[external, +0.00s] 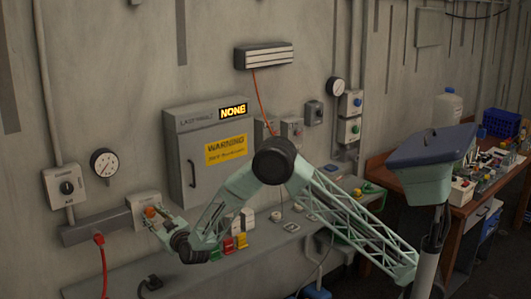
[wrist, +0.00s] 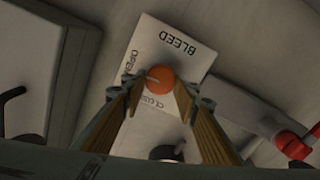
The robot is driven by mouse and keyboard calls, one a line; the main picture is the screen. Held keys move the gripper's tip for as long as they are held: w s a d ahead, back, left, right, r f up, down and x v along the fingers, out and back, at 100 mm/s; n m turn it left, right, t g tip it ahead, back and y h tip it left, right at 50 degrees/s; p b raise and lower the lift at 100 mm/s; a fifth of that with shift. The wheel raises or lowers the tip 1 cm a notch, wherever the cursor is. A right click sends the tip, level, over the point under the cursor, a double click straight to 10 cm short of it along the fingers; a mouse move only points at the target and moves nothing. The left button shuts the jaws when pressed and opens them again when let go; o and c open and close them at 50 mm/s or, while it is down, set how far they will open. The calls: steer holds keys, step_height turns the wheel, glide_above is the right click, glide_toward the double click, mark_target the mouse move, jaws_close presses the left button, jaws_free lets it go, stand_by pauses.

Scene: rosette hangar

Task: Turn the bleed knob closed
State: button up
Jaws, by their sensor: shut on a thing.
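The bleed knob is a round orange knob (wrist: 160,79) on a white plate (wrist: 182,48) lettered BLEED, with OPEN and a partly covered second word beside it. A pale pointer mark on the knob points toward the OPEN side. In the wrist view my gripper (wrist: 160,92) has a finger on either side of the knob and is shut on it. In the external view the knob (external: 150,212) shows small on a grey box at left, with my gripper (external: 158,218) at it. The fingers cover part of the plate.
A grey cabinet (external: 207,155) with a WARNING label stands right of the knob. A gauge (external: 104,162) is above left. Small coloured items (external: 228,243) sit on the ledge.

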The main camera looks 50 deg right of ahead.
steer(key=n+p, duration=0.3)
steer(key=n, duration=0.1)
steer(key=shift+a+n, duration=0.1)
steer(key=shift+n, duration=0.2)
steer(key=n+p, duration=0.2)
steer(key=n, duration=0.1)
steer(key=shift+n, duration=0.4)
steer(key=n+p, duration=0.3)
steer(key=n, duration=0.1)
steer(key=shift+n, duration=0.4)
steer(key=shift+f+n+p, duration=0.2)
steer(key=shift+n+p, duration=0.65)
steer(key=shift+n, duration=0.75)
steer(key=o, duration=0.8)
steer(key=shift+o, duration=0.2)
steer(key=shift+s+a, duration=0.1)
steer(key=shift+s, duration=0.05)
